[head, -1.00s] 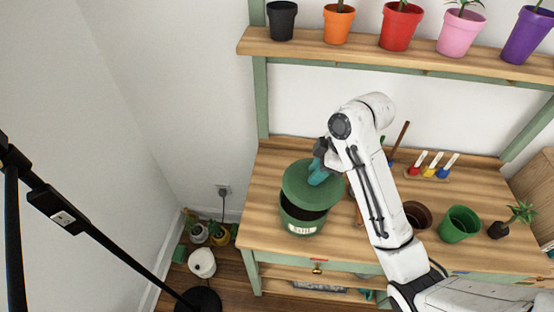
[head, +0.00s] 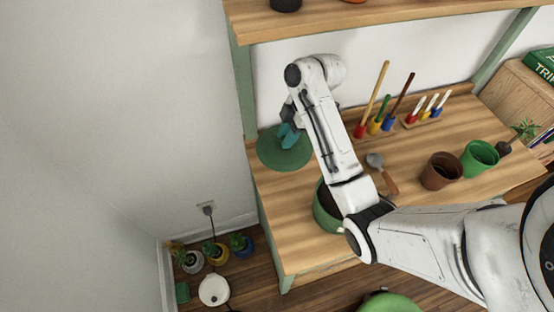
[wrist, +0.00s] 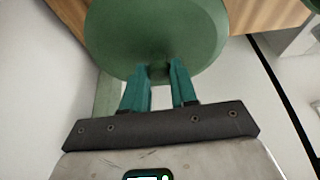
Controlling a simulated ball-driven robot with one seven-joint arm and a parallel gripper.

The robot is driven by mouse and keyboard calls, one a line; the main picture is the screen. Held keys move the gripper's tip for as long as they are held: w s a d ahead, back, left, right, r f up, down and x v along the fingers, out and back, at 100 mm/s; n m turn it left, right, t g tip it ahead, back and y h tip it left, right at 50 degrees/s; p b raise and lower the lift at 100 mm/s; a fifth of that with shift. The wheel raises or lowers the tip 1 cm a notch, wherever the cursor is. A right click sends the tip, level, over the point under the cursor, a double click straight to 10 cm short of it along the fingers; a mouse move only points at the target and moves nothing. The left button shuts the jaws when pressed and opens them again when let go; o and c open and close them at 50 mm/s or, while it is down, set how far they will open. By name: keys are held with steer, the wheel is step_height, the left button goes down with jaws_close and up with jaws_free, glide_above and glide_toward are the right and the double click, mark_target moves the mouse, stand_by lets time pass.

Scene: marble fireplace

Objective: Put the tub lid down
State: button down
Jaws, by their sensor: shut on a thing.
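The green round tub lid (head: 270,153) is held by my gripper (head: 289,137) over the back left corner of the wooden bench. In the wrist view the lid (wrist: 155,30) fills the top middle, and the teal fingers of my gripper (wrist: 161,75) are closed on its small knob. I cannot tell whether the lid touches the bench top. The green tub (head: 325,213) stands open on the bench, nearer the front, with dark soil inside. My arm hides part of the tub.
The wooden bench (head: 290,230) has bare top in front of the lid. A trowel (head: 381,170), a brown pot (head: 441,171) and a green pot (head: 480,157) lie to the right. Coloured tools (head: 378,120) stand at the back. A shelf (head: 330,18) hangs above.

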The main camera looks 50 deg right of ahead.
mark_target(300, 141)
step_height(300, 141, down, 10)
steer(key=shift+r, duration=0.25)
steer(key=shift+f+b, duration=0.1)
steer(key=shift+b, duration=0.2)
steer(key=c, duration=0.9)
jaws_free()
steer(key=p+v, duration=0.2)
steer(key=v, duration=0.9)
steer(key=shift+p, duration=0.4)
steer(key=shift+s+d+r+p, duration=0.2)
steer(key=shift+r+p, duration=0.4)
